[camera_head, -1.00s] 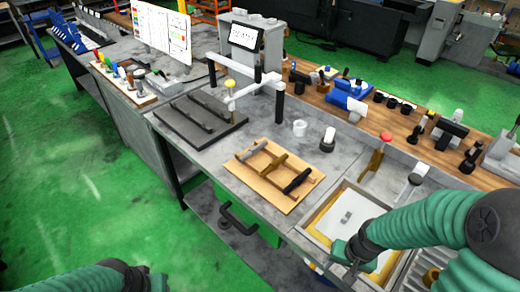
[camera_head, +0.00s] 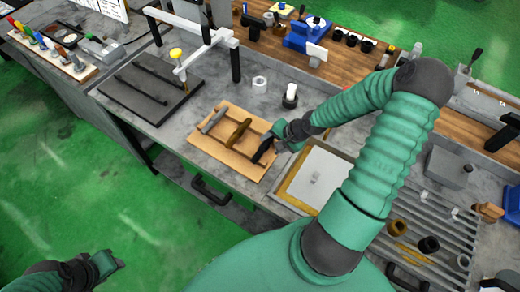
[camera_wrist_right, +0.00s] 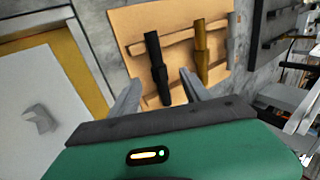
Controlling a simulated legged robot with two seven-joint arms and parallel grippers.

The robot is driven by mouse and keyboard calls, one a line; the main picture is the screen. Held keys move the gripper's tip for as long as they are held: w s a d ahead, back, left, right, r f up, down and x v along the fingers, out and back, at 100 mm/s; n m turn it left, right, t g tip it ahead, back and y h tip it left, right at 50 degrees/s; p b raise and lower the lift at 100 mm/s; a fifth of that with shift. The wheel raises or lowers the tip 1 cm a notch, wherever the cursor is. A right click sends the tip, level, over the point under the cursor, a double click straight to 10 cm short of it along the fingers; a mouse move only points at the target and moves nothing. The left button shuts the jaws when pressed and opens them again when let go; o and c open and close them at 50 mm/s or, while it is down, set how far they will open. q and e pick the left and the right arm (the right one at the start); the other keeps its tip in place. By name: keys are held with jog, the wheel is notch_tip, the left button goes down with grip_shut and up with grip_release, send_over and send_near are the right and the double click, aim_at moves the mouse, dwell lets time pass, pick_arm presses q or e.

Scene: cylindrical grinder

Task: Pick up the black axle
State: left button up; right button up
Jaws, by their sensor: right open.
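The black axle (camera_head: 263,149) lies on a wooden rack (camera_head: 228,158) on the bench, nearest the white tray. A brass-coloured axle (camera_head: 238,132) and a grey axle (camera_head: 213,121) lie beside it. My right gripper (camera_head: 274,143) is over the black axle's end of the rack and partly hides the axle. In the right wrist view the black axle (camera_wrist_right: 156,66) shows between the two spread fingers of my right gripper (camera_wrist_right: 160,76); the fingers are not closed on it. My left gripper (camera_head: 108,263) is at the lower left, away from the bench, its jaws too small to read.
A shallow tray (camera_head: 318,180) with a white sheet stands right of the rack. A dark plate (camera_head: 150,88) with bars and a raised grey frame (camera_head: 200,40) stand to the left. A white ring (camera_head: 259,84) and a white-topped black part (camera_head: 290,96) stand behind the rack.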

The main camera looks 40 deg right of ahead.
aim_at(267, 145)
jog(key=w+f, duration=0.1)
jog(key=w+d+f, duration=0.1)
jog(key=f, duration=0.1)
jog(key=w+d+f, duration=0.1)
jog(key=f, duration=0.1)
jog(key=shift+d+f, duration=0.2)
jog(key=shift+d, duration=0.05)
jog(key=shift+w+f, duration=0.1)
jog(key=shift+f, duration=0.3)
jog(key=shift+a, duration=0.3)
jog(key=shift+w+a+r, duration=0.15)
jog(key=shift+a+r, duration=0.05)
jog(key=shift+a, duration=0.8)
jog(key=c, duration=0.3)
jog(key=shift+w, duration=0.1)
jog(key=shift+c, duration=1.1)
jog(key=shift+d, duration=0.1)
jog(key=shift+c, duration=1.1)
jog(key=shift+d+f, duration=0.15)
jog(key=shift+d, duration=0.45)
grip_shut()
jog(key=shift+d+f, duration=0.1)
jog(key=shift+d, duration=0.15)
jog(key=shift+a, duration=0.6)
pick_arm(q)
jog(key=shift+w+d+r, duration=0.1)
jog(key=shift+w+d, duration=0.05)
jog(key=shift+d, duration=0.3)
jog(key=shift+w+d+r, duration=0.1)
jog(key=shift+d, duration=0.35)
